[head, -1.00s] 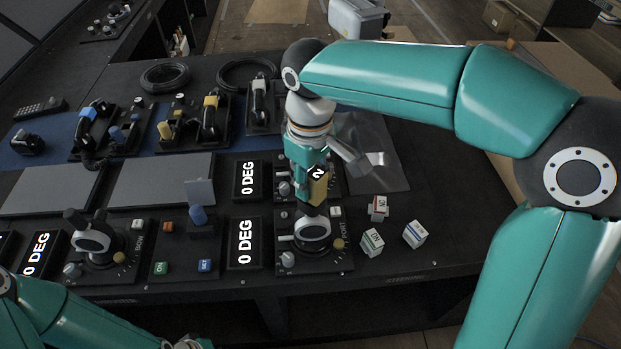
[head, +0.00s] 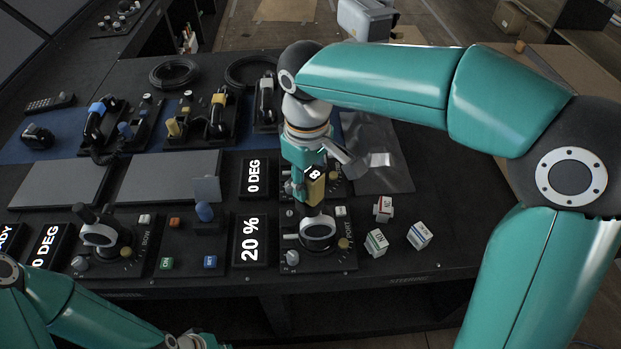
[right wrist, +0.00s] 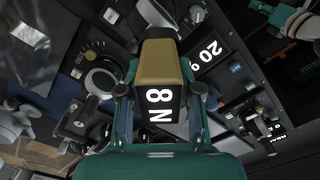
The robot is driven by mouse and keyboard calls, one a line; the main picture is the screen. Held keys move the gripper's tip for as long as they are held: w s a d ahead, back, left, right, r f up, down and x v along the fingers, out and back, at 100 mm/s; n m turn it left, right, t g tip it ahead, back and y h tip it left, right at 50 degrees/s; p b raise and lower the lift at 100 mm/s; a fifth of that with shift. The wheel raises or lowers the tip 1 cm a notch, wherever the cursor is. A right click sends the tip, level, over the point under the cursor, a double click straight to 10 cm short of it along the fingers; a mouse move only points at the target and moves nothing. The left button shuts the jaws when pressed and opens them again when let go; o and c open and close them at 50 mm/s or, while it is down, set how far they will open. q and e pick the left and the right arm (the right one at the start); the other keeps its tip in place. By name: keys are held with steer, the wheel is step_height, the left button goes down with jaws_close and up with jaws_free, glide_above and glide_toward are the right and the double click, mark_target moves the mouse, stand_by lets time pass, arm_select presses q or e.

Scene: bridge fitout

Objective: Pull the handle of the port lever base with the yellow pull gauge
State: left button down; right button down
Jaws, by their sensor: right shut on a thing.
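My right gripper (head: 309,178) is shut on the yellow pull gauge (head: 316,192) and holds it upright over the port lever base (head: 345,258). In the right wrist view, the gauge (right wrist: 158,62) sits between the fingers (right wrist: 160,92), and its display reads 8 N. The gauge's lower end meets the top of the port lever's handle (head: 318,230); the exact contact is hidden. The display (head: 250,240) left of that base reads 20 %. My left gripper (head: 192,341) shows only partly at the bottom edge, and its jaws are unclear.
The bow lever base (head: 125,262) stands at left, with a READY display and a 0 DEG display (head: 47,246) beside it. Another 0 DEG display (head: 255,178) is behind. Several white labelled cubes (head: 376,243) lie right of the port base. Handsets (head: 103,120) stand at the back.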

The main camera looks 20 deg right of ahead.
steer(key=shift+s+d, duration=0.2)
steer(key=shift+d, duration=0.5)
stand_by(0.3)
steer(key=shift+a+r, duration=0.1)
steer(key=shift+a, duration=0.05)
stand_by(0.5)
steer(key=shift+r+p, duration=3.25)
steer(key=shift+r, duration=0.25)
steer(key=shift+w+f, duration=0.1)
steer(key=w+d+f+m, duration=0.4)
steer(key=w+f+m, duration=0.3)
steer(key=w+m, duration=0.2)
steer(key=shift+w+d, duration=0.3)
steer(key=shift+w, duration=0.7)
